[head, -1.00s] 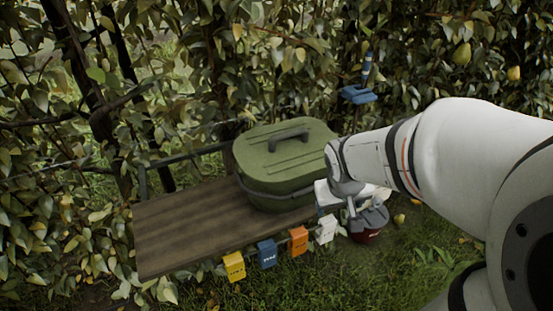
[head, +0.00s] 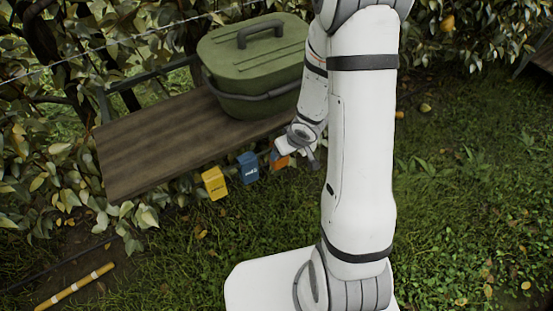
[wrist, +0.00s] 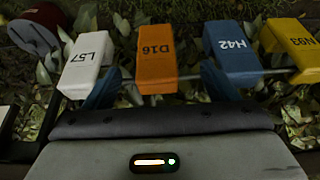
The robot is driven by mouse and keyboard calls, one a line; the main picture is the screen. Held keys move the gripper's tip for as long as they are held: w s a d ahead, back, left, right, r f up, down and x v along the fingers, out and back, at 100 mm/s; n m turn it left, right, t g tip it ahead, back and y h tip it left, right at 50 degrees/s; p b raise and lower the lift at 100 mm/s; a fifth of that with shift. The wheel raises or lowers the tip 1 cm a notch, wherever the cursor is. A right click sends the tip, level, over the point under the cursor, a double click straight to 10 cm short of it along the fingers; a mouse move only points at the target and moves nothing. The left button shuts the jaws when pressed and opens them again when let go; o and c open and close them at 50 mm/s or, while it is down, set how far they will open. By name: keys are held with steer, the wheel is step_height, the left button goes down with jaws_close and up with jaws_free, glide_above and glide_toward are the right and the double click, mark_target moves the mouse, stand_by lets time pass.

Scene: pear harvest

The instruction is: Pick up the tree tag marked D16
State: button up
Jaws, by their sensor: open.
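The orange tag marked D16 (wrist: 157,57) hangs in a row of tags in the wrist view, its lettering readable. My gripper (wrist: 160,88) is open, with one dark blue finger on each side of the orange tag's lower part in that view. Nothing shows as gripped, and I cannot tell whether a finger touches the tag. In the head view the orange tag (head: 281,161) hangs below the bench's front edge, partly hidden by my gripper (head: 299,150).
Beside it hang a white tag L57 (wrist: 84,64), a blue tag H42 (wrist: 231,54) and a yellow tag N93 (wrist: 295,48). A dark red container (wrist: 33,33) is near the white tag. A green box (head: 255,70) stands on the wooden bench (head: 160,142). Grass lies in front.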

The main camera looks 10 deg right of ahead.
mark_target(279, 163)
steer(key=d+b+x, duration=0.1)
steer(key=b+x, duration=0.4)
steer(key=x, duration=0.4)
steer(key=shift+a, duration=0.2)
steer(key=shift+w, duration=0.1)
steer(key=shift+c, duration=0.4)
steer(key=c, duration=1)
